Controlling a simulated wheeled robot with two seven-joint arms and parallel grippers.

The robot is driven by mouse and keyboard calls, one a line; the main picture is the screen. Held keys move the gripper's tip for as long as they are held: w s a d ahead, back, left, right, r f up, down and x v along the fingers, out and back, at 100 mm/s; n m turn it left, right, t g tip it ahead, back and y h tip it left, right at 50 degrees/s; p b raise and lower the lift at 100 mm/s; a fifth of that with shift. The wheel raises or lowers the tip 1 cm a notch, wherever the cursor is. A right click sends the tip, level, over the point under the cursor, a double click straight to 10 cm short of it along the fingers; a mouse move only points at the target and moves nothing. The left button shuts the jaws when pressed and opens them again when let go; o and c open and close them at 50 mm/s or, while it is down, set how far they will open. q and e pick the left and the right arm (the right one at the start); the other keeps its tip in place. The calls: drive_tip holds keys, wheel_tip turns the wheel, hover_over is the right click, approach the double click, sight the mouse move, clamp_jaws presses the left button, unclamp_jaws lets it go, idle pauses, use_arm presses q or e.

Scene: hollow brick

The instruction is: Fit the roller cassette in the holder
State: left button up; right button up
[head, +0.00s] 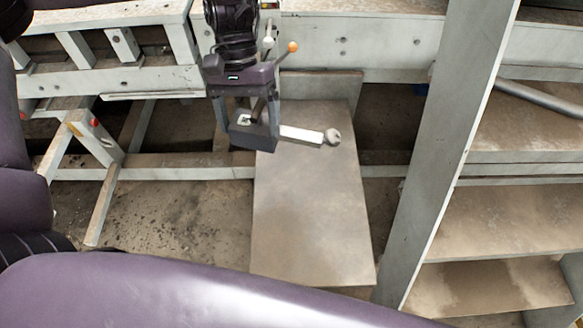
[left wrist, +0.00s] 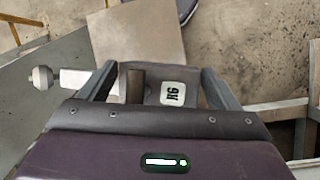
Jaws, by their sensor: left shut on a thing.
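My left gripper (head: 247,125) points downward in the upper middle of the head view. It is shut on a dark block with a pale bar and a round grey knob, apparently the roller cassette (head: 256,140). The bar sticks out to the right in the head view. In the left wrist view, the cassette (left wrist: 172,93) sits between the two fingers of my left gripper (left wrist: 157,88), with a white label facing the camera and the knob at the left. I cannot make out the holder with certainty. My right gripper is not in view.
A flat brown panel (head: 308,205) lies below and right of the cassette. A pale machine frame (head: 350,45) runs behind, with white and orange lever knobs (head: 292,47) close to the gripper. A tall pale post (head: 445,140) and shelves (head: 505,215) stand at the right.

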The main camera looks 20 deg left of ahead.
sight(268, 137)
use_arm(q)
drive_tip(key=shift+d+f+m+y, duration=0.25)
drive_tip(key=shift+d+m+y, duration=0.1)
drive_tip(key=shift+m, duration=0.45)
drive_tip(key=d+f+m+y, duration=0.1)
drive_tip(key=m, duration=0.1)
drive_tip(key=d+f+m+y, duration=0.1)
drive_tip(key=m, duration=0.2)
drive_tip(key=d+m+y, duration=0.1)
drive_tip(key=m, duration=0.2)
drive_tip(key=shift+s+f+y, duration=0.25)
drive_tip(key=shift+f+y, duration=0.1)
drive_tip(key=shift+f, duration=0.05)
drive_tip(key=w+d+f+n+t+h, duration=0.1)
drive_tip(key=f+n+t+h, duration=0.1)
drive_tip(key=n, duration=1.2)
drive_tip(key=w+d+f+n+t+h, duration=0.2)
drive_tip(key=f+n+t+h, duration=0.1)
drive_tip(key=n, duration=1.2)
drive_tip(key=shift+d+f+t+h, duration=0.25)
drive_tip(key=shift+t+h, duration=0.35)
drive_tip(key=shift+t, duration=0.6)
drive_tip(key=shift+w, duration=0.1)
